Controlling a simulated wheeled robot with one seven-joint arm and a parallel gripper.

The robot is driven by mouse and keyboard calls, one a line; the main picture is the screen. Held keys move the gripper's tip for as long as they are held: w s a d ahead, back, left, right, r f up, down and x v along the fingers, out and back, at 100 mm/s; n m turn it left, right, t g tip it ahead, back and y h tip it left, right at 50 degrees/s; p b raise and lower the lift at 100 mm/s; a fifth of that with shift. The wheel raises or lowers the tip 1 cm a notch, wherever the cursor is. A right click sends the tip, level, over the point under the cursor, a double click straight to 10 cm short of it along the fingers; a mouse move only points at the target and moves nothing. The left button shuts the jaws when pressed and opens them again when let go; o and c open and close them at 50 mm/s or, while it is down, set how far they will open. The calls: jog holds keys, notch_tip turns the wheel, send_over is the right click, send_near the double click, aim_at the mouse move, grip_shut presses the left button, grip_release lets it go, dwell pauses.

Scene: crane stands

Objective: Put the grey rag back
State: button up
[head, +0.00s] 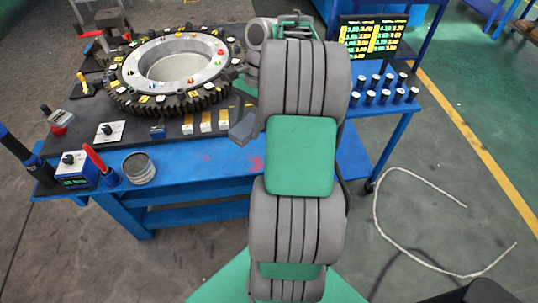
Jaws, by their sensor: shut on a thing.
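A dark grey, folded-looking piece that looks like the grey rag (243,128) shows at the front right of the dark bench top, just left of my arm. My gripper (251,76) is partly in view above it, beside my upper arm links. It is shut on what appears to be the rag. The fingertips and the rag's right side are hidden behind my arm, so I cannot tell whether the rag touches the bench.
A large toothed ring (175,68) with small coloured parts fills the bench's back left. Small blocks (205,122), a tin (139,167) and a blue box (77,171) stand along the front. Several dark cylinders (385,90) stand right. A pale hose (378,212) lies on the floor.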

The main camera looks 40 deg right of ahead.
jog(key=s+d+f+m+t+h+b, duration=0.1)
jog(key=s+d+m+t, duration=0.1)
jog(key=s+d+m, duration=0.5)
jog(key=s+d+f+m+t+h, duration=0.1)
jog(key=s+d+f+m+t, duration=0.1)
jog(key=s+d+m, duration=0.55)
jog(key=shift+n, duration=0.55)
jog(key=w+a+f, duration=0.2)
jog(key=w+f, duration=0.1)
jog(key=w, duration=0.1)
jog(key=w+a+f, duration=0.2)
jog(key=w+f, duration=0.1)
jog(key=w, duration=0.2)
jog(key=w+a+f, duration=0.2)
jog(key=w+f, duration=0.1)
jog(key=w, duration=0.1)
jog(key=shift+w+a+f, duration=0.2)
jog(key=shift+w+a, duration=0.05)
jog(key=shift+a, duration=0.15)
notch_tip(320, 180, down, 3)
jog(key=shift+r+p, duration=0.2)
jog(key=shift+p, duration=0.35)
jog(key=shift+f, duration=0.4)
jog(key=o, duration=1.2)
